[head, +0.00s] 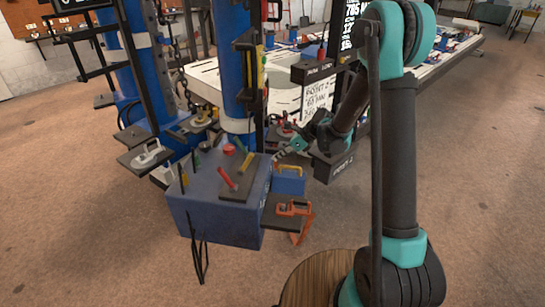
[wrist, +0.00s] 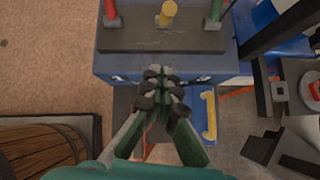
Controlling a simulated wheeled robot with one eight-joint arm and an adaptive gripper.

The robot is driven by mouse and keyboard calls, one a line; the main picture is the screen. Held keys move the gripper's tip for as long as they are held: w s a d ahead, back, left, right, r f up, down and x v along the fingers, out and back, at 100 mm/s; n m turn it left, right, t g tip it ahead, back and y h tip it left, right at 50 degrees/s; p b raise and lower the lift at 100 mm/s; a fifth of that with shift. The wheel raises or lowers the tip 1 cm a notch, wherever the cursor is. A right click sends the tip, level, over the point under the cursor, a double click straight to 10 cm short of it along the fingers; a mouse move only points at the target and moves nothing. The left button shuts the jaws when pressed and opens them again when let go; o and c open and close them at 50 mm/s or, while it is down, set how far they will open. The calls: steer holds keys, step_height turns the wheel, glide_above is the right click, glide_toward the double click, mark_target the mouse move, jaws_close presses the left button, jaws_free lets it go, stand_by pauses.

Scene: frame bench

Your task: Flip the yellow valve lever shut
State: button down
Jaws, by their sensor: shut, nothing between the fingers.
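The yellow valve lever (wrist: 168,14) shows at the top edge of the wrist view, on a dark plate (wrist: 140,40) on a blue box. It stands between a red lever (wrist: 112,14) on the left and a green lever (wrist: 215,14) on the right. Its knob end appears to point up toward the camera, and its top is cut off or close to the frame edge. My gripper (wrist: 160,85) is shut and empty, apart from the levers, over the box's near edge in the wrist view. In the head view my gripper (head: 283,153) is right of the blue box (head: 215,220).
A small blue caddy with a yellow handle (wrist: 208,115) is right of my gripper. A wooden barrel (wrist: 45,155) is at lower left. In the head view an orange clamp (head: 294,208) lies on a shelf and a blue post (head: 232,60) rises behind the plate.

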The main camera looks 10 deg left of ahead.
mark_target(246, 163)
steer(key=w+a+f, duration=0.1)
steer(key=a+f, duration=0.3)
steer(key=a, duration=0.5)
steer(key=shift+w+f, duration=0.15)
steer(key=shift+w, duration=0.1)
